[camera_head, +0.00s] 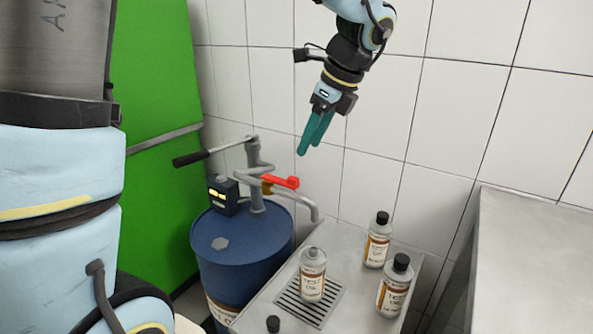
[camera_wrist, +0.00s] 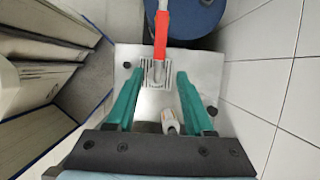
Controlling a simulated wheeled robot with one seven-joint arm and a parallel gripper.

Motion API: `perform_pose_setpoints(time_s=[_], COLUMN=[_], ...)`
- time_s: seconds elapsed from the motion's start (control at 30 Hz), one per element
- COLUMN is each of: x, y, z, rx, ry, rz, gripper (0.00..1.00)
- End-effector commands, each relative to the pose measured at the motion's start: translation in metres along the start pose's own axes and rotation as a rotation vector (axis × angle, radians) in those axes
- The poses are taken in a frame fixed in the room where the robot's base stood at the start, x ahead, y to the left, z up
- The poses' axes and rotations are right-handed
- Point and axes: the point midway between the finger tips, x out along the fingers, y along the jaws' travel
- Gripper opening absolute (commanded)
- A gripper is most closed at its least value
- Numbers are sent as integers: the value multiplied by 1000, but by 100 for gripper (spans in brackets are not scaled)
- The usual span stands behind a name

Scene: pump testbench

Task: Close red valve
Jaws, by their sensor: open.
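The red valve handle (camera_head: 281,181) sits on the grey pump pipe above the blue drum (camera_head: 243,238). In the wrist view the red valve handle (camera_wrist: 161,36) points down the picture, beyond the fingertips and roughly midway between them. My gripper (camera_head: 308,148) has teal fingers pointing down; it is above and to the right of the valve, apart from it. In the wrist view my gripper (camera_wrist: 156,85) is open with nothing between its fingers. The pump spout (camera_head: 309,207) reaches over the metal bench.
Several bottles stand on the metal bench, one (camera_head: 313,275) on the drain grate (camera_head: 306,301). The pump's black-handled lever (camera_head: 190,158) sticks out left. A black meter box (camera_head: 223,195) sits on the drum. A tiled wall is behind, a green panel (camera_head: 160,190) left.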

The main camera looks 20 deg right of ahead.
Motion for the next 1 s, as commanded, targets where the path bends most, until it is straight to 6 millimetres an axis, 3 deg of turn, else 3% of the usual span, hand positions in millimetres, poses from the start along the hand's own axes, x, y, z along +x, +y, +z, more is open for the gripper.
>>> perform_pose_setpoints(time_s=[0.3,0.5,0.9,1.0], x=[59,85,94,93], y=[2,1,1,1], z=[0,0,0,0], rx=[-2,-4,-5,-5], ry=[1,2,2,2], rz=[5,4,0,0], gripper=[52,52,52,44])
